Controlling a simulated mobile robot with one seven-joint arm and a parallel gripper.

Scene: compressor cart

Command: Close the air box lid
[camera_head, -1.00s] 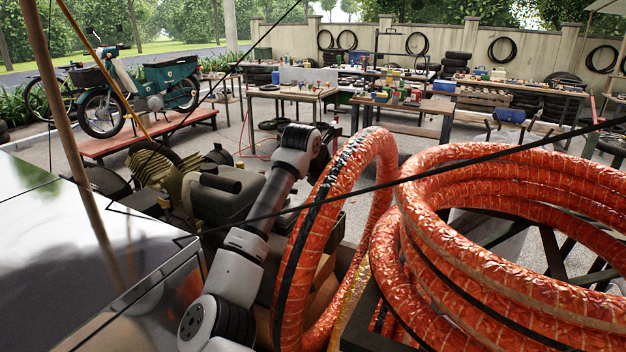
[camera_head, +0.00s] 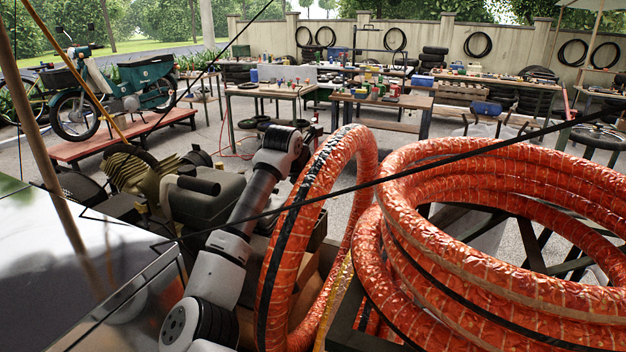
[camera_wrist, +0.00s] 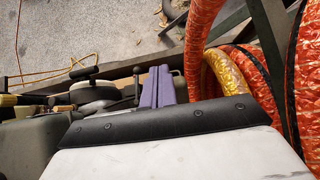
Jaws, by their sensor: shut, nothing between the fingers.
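My gripper (camera_wrist: 159,72) shows in the wrist view as two purple fingers pressed together beyond a black-edged pale housing. Nothing shows between them. In the head view my arm rises beside the compressor and bends over behind the orange hose, so the gripper is hidden there. The compressor (camera_head: 135,170), with a finned brass-coloured cylinder, stands left of the arm, with a dark engine-like body (camera_head: 207,205) next to it. I cannot pick out the air box or its lid with certainty, or tell whether the lid is open. I cannot tell whether the fingers touch anything.
Large coils of orange hose (camera_head: 440,245) fill the right front, with one loop close beside my arm. A shiny panel (camera_head: 75,270) fills the left front. A thin black line crosses the head view. Work tables (camera_head: 280,92) and a moped (camera_head: 125,90) stand farther back.

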